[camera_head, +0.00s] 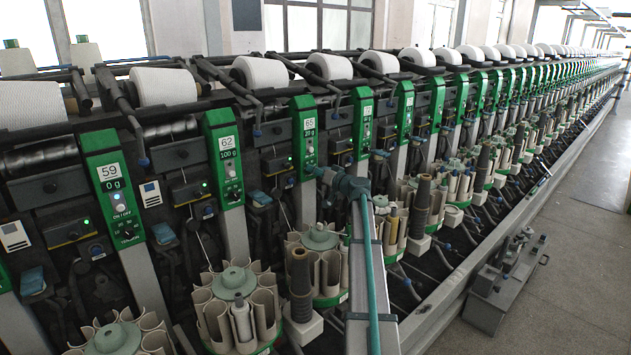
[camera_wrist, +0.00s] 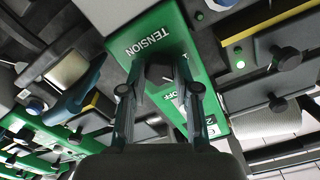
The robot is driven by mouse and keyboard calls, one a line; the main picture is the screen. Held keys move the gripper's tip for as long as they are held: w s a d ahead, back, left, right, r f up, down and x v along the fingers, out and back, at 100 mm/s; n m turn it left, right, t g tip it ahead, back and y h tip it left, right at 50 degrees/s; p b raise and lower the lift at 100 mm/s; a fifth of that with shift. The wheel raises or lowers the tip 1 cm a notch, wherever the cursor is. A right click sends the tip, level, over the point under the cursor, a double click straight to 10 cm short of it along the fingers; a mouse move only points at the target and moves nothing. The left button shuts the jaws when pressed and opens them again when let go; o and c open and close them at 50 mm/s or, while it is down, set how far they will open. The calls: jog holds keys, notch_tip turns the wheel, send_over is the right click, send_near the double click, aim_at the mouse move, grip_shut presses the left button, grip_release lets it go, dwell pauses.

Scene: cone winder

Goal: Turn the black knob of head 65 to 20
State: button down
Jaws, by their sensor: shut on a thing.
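The green panel of head 65 (camera_head: 309,118) stands in the middle of the row in the head view. My gripper (camera_head: 316,172) is at the lower end of this panel and hides the knob there. In the wrist view, the black knob (camera_wrist: 158,73) sits on the green panel below the word TENSION, which appears upside down. My gripper (camera_wrist: 160,70) has one finger on each side of the knob and is shut on it.
The head 62 panel (camera_head: 224,158), showing 100 g, and the head 59 panel (camera_head: 113,190), showing 0 g, stand to the left. More green panels run to the right. Bobbin magazines (camera_head: 236,305) sit below.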

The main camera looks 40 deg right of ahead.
jog(key=shift+m+b, duration=0.65)
jog(key=shift+m, duration=0.35)
jog(key=c, duration=0.8)
grip_release()
jog(key=shift+c, duration=0.2)
jog(key=shift+s, duration=0.15)
jog(key=s, duration=1.1)
jog(key=shift+s+d, duration=0.4)
